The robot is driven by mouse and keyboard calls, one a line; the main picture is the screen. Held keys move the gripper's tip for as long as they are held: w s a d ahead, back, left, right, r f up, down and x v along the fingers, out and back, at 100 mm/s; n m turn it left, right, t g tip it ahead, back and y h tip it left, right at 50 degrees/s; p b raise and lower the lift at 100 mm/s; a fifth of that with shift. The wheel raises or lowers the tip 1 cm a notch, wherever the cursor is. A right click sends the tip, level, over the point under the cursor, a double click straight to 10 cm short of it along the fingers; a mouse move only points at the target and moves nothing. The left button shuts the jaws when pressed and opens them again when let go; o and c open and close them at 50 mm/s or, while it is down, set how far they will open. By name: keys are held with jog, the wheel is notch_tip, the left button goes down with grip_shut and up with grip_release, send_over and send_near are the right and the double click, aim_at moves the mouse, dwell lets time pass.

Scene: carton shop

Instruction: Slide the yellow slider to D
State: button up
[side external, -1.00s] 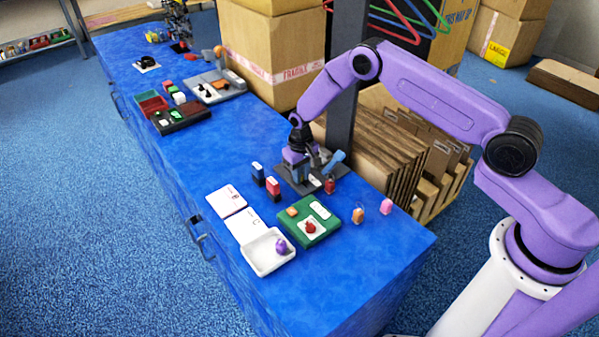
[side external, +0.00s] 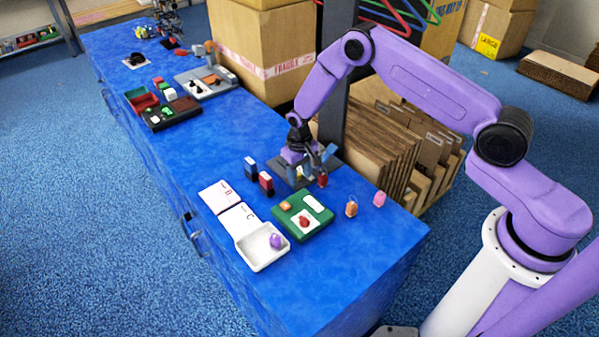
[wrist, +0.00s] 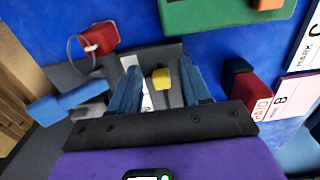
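The yellow slider (wrist: 161,78) is a small block on a dark grey plate (wrist: 174,52) in the wrist view. A white strip (wrist: 147,95) with marks too small to read lies just left of it. My gripper (wrist: 161,82) is open, with its two blue fingers on either side of the slider and a visible gap on each side. In the side external view my gripper (side external: 303,170) points down over the grey plate (side external: 281,168) and hides much of it. The letter D cannot be made out.
A blue lever-like piece (wrist: 65,103) and a red padlock-like piece (wrist: 100,38) stand left of the fingers. Dark blue and red blocks (side external: 266,183) stand close by. A green board (side external: 318,222) and white tray (side external: 257,255) are nearer the table's front. Cartons (side external: 262,52) stand behind.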

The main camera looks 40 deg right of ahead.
aim_at(299, 181)
jog(key=shift+r, duration=0.1)
notch_tip(299, 181, up, 17)
jog(key=shift+r, duration=0.15)
dwell(0.4)
